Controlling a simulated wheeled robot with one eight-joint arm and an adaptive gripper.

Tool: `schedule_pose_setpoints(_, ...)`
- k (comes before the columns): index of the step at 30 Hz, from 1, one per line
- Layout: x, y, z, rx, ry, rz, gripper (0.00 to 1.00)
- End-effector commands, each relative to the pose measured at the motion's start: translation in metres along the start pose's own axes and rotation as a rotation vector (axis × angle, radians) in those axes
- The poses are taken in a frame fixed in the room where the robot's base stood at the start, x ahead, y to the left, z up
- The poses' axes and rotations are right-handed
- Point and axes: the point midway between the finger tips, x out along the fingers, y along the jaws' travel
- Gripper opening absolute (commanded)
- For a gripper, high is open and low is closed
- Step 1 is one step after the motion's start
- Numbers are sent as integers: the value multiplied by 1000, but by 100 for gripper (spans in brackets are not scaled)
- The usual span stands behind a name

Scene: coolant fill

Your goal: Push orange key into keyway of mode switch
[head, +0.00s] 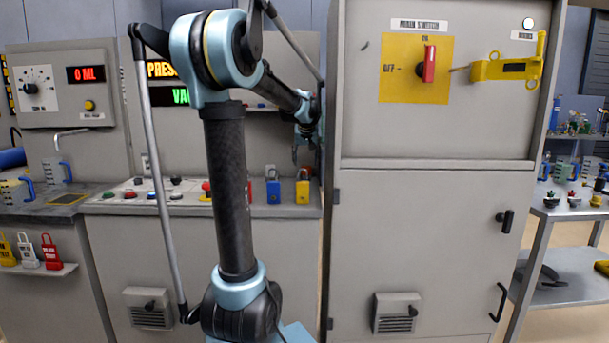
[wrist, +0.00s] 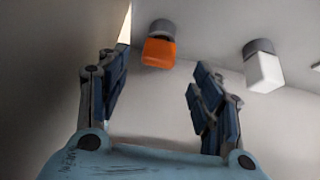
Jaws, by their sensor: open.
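In the wrist view an orange block-shaped head (wrist: 159,52), which looks like the orange key, stands out from a dark round collar on a pale grey panel. It is ahead of my gripper (wrist: 158,85), roughly between the fingers but beyond their tips, with no contact visible. My gripper is open, with nothing between its fingers. A white block on a similar collar (wrist: 264,68) is to the right. The keyway cannot be made out.
The tall grey cabinet (head: 432,230) stands close to the right of my arm, with a red-handled main switch (head: 429,65) and a yellow hasp (head: 508,68). Blue (head: 273,190) and yellow (head: 302,190) padlocks stand on the console ledge beneath my arm's end.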

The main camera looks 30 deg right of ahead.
Motion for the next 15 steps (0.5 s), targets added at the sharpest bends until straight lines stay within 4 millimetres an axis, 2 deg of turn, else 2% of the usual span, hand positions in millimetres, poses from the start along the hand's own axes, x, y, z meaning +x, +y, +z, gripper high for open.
schedule_pose_setpoints(10, 19, 0, -1, 0, 0, 0, 60)
schedule_pose_setpoints(15, 40, 1, -2, 0, 0, -1, 60)
